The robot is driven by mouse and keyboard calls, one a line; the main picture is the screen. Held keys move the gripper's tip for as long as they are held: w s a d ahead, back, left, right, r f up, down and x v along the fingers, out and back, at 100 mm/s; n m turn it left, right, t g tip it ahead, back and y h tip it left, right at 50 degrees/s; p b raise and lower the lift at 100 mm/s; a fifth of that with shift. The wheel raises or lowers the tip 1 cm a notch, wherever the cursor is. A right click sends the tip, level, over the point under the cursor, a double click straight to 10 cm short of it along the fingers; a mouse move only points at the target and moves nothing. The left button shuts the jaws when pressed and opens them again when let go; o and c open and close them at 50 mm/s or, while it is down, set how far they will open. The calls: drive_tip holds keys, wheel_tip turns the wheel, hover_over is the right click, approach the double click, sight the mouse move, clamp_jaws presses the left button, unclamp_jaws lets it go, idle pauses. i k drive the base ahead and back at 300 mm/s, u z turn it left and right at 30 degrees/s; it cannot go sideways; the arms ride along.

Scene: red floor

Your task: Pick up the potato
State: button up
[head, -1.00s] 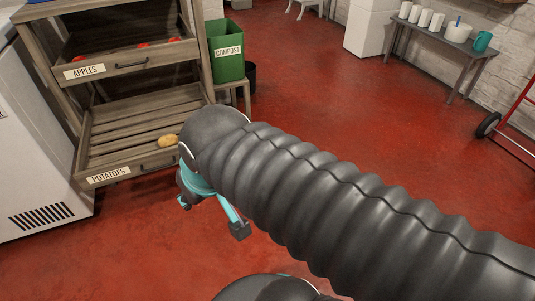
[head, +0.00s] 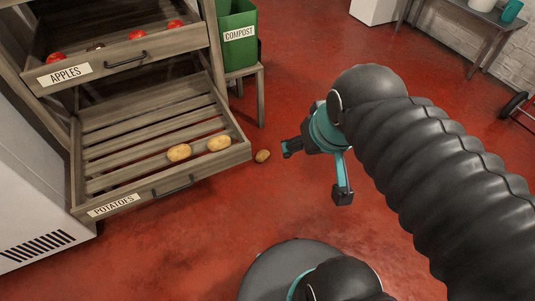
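One potato (head: 263,156) lies on the red floor just outside the right front corner of the potatoes drawer. Two more potatoes, one on the left (head: 179,152) and one on the right (head: 219,143), lie on the slats of the open drawer labelled POTATOES (head: 150,193). My gripper (head: 314,175) is open, its two teal fingers with dark tips spread wide apart. It is empty and sits to the right of the floor potato, apart from it.
The apples drawer (head: 120,63) with several red apples is above the potatoes drawer. A green compost bin (head: 238,40) stands on a wooden stool (head: 243,90) behind. A white appliance (head: 35,195) is at left.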

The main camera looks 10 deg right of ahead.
sight(262, 155)
drive_tip(key=z, duration=0.4)
drive_tip(key=k, duration=0.55)
drive_tip(key=z, duration=1)
drive_tip(key=k, duration=0.75)
drive_tip(key=u, duration=0.2)
drive_tip(key=i, duration=0.75)
drive_tip(key=u, duration=0.55)
